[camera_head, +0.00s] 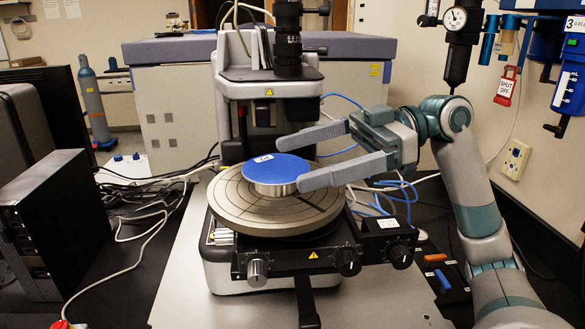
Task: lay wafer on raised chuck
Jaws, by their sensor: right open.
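The wafer (273,166) is a blue disc with a small white label. It lies flat on top of the raised chuck (276,188), a short silver cylinder on the round grooved stage (240,207). My right gripper (288,162) comes in from the right with its two grey fingers spread apart. One finger reaches over the wafer's far right edge and the other is at its near right side. I cannot tell whether either finger touches the wafer or chuck. My left gripper is not in view.
The profiler's head and black optical column (288,40) stand just behind the stage. Control knobs (347,262) line the front below it. A black computer box (55,225) and loose cables are at the left. A valve and gauge (456,20) hang at the upper right.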

